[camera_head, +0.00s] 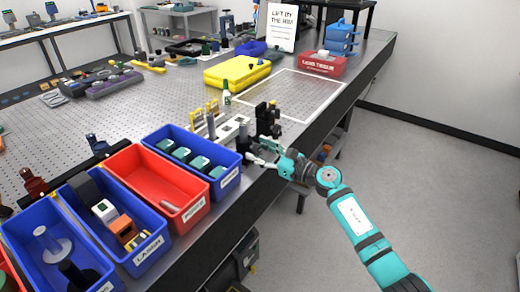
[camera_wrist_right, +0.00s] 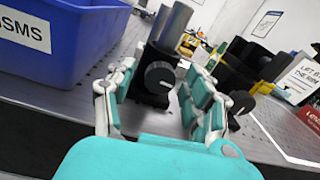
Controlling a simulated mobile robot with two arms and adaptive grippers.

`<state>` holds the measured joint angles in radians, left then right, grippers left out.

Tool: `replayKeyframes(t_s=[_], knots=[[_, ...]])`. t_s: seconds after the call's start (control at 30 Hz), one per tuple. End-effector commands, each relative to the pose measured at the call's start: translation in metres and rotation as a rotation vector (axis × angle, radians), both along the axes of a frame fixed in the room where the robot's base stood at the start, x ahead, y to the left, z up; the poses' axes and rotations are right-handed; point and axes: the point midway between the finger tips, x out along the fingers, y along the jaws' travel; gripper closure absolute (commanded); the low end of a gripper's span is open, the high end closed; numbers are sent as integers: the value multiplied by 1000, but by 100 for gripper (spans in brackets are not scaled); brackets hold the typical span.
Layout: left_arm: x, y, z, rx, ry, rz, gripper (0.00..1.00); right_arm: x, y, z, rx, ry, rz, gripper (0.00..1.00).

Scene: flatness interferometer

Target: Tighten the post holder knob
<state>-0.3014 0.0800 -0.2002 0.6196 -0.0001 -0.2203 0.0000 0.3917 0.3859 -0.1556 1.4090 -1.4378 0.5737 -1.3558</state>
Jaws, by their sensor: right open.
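In the right wrist view, a black post holder (camera_wrist_right: 146,66) stands on the perforated table with a grey metal post (camera_wrist_right: 176,24) in its top. Its round dark knob (camera_wrist_right: 160,77) faces me, between the fingers of my right gripper (camera_wrist_right: 163,70). The gripper is open, with one finger on each side of the knob; I cannot tell whether either finger touches it. In the head view, my right gripper (camera_head: 254,155) reaches in from the right at the table edge, beside the post holder (camera_head: 243,141), which is partly hidden. My left gripper does not show.
A blue bin (camera_head: 227,184) stands close left of the gripper, with a red bin (camera_head: 184,222) and more blue bins beyond. Other black holders (camera_head: 268,122) stand just behind. A yellow case (camera_head: 236,74) and a red tissue box (camera_head: 322,65) lie farther back. An outlined area (camera_head: 290,95) is clear.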

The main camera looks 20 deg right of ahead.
Motion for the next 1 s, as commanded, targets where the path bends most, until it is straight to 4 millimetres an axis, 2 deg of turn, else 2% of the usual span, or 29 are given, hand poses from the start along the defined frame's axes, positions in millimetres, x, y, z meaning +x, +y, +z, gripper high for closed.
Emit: replayKeyframes(t_s=[0.3,0.7,1.0], knots=[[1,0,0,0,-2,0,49,2,1,0,-1,1,0,48],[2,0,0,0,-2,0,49,2,1,0,0,0,0,100],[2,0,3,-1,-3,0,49,2,1,1,26,20,-1,100]])
